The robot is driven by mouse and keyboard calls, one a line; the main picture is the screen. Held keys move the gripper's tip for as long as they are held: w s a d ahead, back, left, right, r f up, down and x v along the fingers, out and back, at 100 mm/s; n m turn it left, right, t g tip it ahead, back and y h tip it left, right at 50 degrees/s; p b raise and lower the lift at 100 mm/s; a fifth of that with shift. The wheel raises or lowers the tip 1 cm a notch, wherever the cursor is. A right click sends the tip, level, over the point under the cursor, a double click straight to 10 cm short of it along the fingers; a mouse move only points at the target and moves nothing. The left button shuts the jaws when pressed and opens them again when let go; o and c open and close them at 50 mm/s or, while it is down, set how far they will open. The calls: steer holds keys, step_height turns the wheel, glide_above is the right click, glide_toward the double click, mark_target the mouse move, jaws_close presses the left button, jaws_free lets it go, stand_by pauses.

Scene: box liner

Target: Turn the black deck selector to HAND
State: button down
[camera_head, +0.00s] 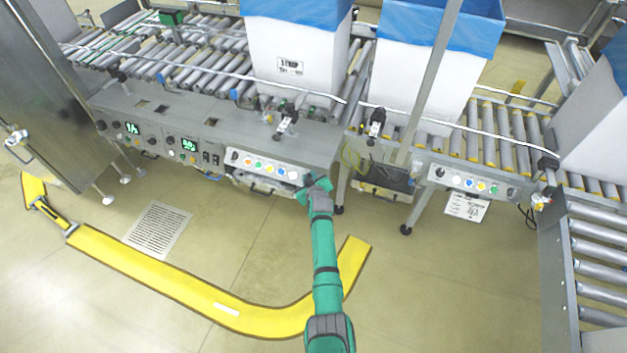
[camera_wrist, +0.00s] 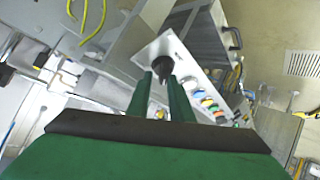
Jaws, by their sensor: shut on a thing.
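The black deck selector (camera_wrist: 163,65) is a dark knob at the end of a pale control panel (camera_wrist: 146,56) in the wrist view. My gripper (camera_wrist: 162,82) has its two green fingers on either side of the knob, shut on it. In the head view my gripper (camera_head: 315,187) is at the right end of the same panel (camera_head: 280,164), below the conveyor's front edge, and it hides the selector there. The selector's lettering and pointer are too small to read.
A row of coloured buttons (camera_wrist: 208,102) runs along the panel beside the selector. A second button panel (camera_head: 468,182) is to the right. White boxes with blue liners (camera_head: 295,55) stand on the rollers.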

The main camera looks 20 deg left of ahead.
steer(key=shift+s+a+f+n+g, duration=0.15)
steer(key=shift+n+g, duration=0.15)
steer(key=shift+n, duration=0.25)
steer(key=shift+s+a+f+n+g, duration=0.15)
steer(key=shift+n+g, duration=0.15)
steer(key=shift+n, duration=0.25)
steer(key=shift+s+f, duration=0.15)
steer(key=shift+f, duration=0.05)
steer(key=c, duration=1.8)
jaws_free()
steer(key=shift+o, duration=0.2)
steer(key=shift+w+d+r, duration=0.2)
steer(key=shift+w+r, duration=0.05)
steer(key=shift+w, duration=0.05)
steer(key=v, duration=1.1)
steer(key=shift+d, duration=0.2)
steer(key=shift+w, duration=0.1)
